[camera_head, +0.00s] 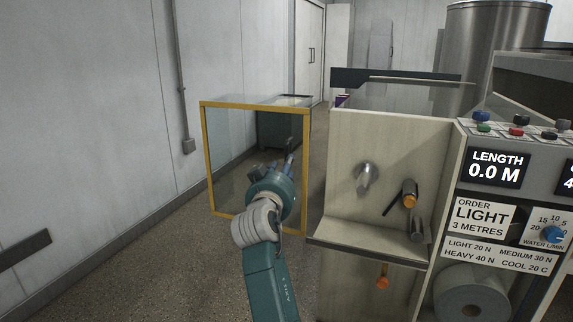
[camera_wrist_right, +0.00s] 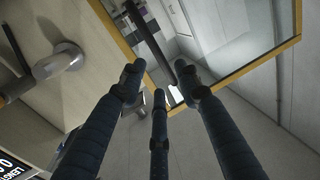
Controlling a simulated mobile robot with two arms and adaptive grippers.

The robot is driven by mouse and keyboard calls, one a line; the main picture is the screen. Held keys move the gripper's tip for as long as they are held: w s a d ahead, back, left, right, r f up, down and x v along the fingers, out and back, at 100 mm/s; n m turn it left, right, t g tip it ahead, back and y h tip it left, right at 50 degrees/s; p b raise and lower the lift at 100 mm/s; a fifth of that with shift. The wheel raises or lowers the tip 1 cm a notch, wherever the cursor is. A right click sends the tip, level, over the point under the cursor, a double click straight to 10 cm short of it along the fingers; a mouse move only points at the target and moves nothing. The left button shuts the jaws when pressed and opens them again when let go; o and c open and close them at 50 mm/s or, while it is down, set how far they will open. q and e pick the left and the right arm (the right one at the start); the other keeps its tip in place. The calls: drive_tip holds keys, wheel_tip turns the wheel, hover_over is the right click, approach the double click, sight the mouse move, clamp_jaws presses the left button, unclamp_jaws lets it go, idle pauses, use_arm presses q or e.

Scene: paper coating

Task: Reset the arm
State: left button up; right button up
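One of my teal arms comes up from the bottom middle of the head view. Its gripper (camera_head: 285,160) is in front of a glass panel with a yellow frame (camera_head: 205,160). In the right wrist view, the dark fingers of my right gripper (camera_wrist_right: 160,85) are spread apart, with nothing visibly held between them. The yellow frame also shows beyond the fingertips there (camera_wrist_right: 250,64). I cannot tell whether a finger touches the panel. My left gripper is not in view.
A beige machine panel (camera_head: 345,210) with a metal knob (camera_head: 366,176), orange-tipped fittings (camera_head: 409,200) and a ledge (camera_head: 365,252) stands right of the arm. Further right are a "LENGTH 0.0 M" display (camera_head: 496,168) and a paper roll (camera_head: 472,298).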

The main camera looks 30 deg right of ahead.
drive_tip(key=shift+s+a, duration=0.15)
drive_tip(key=shift+s, duration=0.1)
drive_tip(key=shift+f, duration=0.1)
